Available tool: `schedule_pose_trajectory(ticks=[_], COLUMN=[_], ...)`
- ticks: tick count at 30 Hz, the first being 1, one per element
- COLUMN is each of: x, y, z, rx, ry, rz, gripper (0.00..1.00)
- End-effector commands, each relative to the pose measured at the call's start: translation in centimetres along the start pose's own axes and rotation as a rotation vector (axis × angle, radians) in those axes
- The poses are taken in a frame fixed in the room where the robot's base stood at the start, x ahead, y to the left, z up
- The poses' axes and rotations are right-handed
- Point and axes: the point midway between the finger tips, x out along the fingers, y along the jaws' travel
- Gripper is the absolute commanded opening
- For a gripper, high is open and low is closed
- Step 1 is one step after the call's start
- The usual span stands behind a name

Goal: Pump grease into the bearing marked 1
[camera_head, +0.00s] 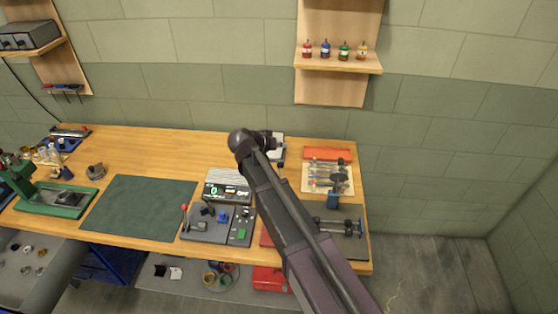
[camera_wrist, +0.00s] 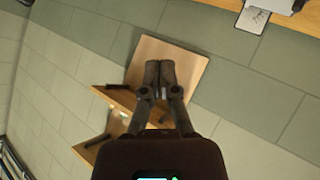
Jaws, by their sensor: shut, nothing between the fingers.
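My gripper (camera_wrist: 163,80) is in the middle of the wrist view, its two fingers together and empty. It is in front of a wooden wall panel and touches nothing that I can make out. In the head view my arm reaches over the bench, and its far end hides part of the back of the bench. I cannot make out a bearing marked 1 or a grease pump for certain. A dark shaft-like assembly (camera_head: 338,227) lies at the right front of the bench, partly hidden by my arm.
The wooden bench (camera_head: 130,150) carries a green mat (camera_head: 140,207), a control box with a display (camera_head: 228,187), a green press (camera_head: 50,198) and a pale tray of tools (camera_head: 313,186). Small bottles (camera_head: 325,50) stand on a wall shelf. The floor at the right is clear.

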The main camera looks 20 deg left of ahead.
Motion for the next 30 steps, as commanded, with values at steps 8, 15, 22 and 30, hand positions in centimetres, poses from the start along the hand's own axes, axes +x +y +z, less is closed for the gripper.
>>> schedule_pose_trajectory(ticks=[8,15,22,30], x=[-0.9,-1.1,-0.5,1.0], y=[-0.9,-1.3,-1.8,-2.9], z=[-0.1,0.1,0.6,1.7], rx=[-0.004,-0.008,-0.008,-0.008], ry=[0.014,0.015,0.015,0.015], rz=[-0.008,-0.012,-0.012,-0.012], gripper=[0.0,0.0,0.0,0.0])
